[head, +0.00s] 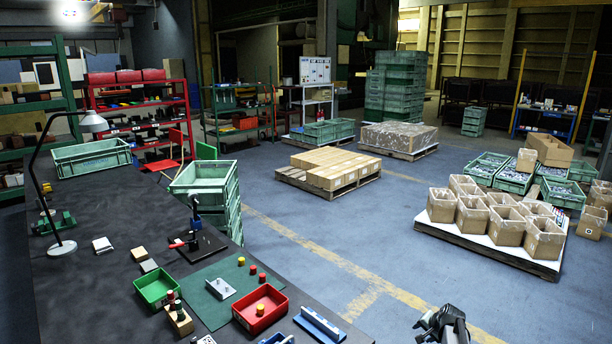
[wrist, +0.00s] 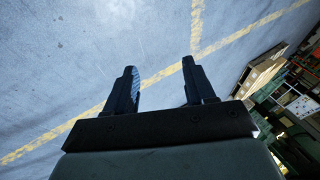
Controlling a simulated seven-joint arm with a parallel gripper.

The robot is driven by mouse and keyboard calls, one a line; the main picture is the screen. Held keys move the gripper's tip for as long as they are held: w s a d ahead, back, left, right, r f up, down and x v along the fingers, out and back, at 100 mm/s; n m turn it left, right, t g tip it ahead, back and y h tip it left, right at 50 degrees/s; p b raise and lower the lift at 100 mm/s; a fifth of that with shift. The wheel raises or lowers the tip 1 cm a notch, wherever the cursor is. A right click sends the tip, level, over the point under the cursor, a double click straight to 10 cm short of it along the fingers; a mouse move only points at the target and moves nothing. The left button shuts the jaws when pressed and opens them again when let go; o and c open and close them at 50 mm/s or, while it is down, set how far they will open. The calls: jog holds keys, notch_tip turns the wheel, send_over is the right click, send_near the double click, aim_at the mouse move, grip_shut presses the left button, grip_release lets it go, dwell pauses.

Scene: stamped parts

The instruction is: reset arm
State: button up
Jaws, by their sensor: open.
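My gripper (wrist: 160,83) is open in the wrist view, its two dark fingers apart with nothing between them. Behind the fingers is the blue-grey floor (wrist: 100,40) with yellow lines. In the head view, part of my arm's end shows at the bottom right, over the floor and to the right of the dark workbench (head: 90,250). Its fingers cannot be made out there. It touches nothing that I can see.
The bench holds a green bin (head: 157,287), a red bin (head: 260,309), a green mat (head: 213,300), a lamp (head: 93,123) and a small press (head: 197,230). Stacked green crates (head: 232,210) stand beside it. Cardboard boxes (head: 470,215) sit on a pallet. Floor between is clear.

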jog(key=s+d+f+m+t+h, duration=0.1)
jog(key=s+d+f+m+h, duration=0.3)
jog(key=s+d, duration=0.6)
jog(key=s+d+f+m+t, duration=0.1)
jog(key=s+d+f+m, duration=0.1)
jog(key=s+d+f, duration=0.8)
jog(key=s+d+f+m+g+h, duration=0.1)
jog(key=s+d+f+m+h, duration=0.15)
jog(key=s+d, duration=0.7)
jog(key=s+a+f+n+g+y, duration=0.2)
jog(key=a+f+n, duration=0.1)
jog(key=a, duration=0.9)
jog(key=s+a+f+n+g+y, duration=0.1)
jog(key=a+f+n+y, duration=0.15)
jog(key=a, duration=1.05)
jog(key=s+a+f+n+g+y, duration=0.2)
jog(key=a+n, duration=0.1)
jog(key=a, duration=0.9)
jog(key=s+a+r+n+g, duration=0.1)
jog(key=s+a+n+g, duration=0.3)
jog(key=s+a, duration=0.4)
jog(key=s+a+r+n+g+h, duration=0.1)
jog(key=s+a+n+g, duration=0.3)
jog(key=s+a, duration=0.5)
jog(key=s+r+n, duration=0.1)
jog(key=s, duration=0.3)
jog(key=shift+s+a+g, duration=0.2)
jog(key=shift+g, duration=0.2)
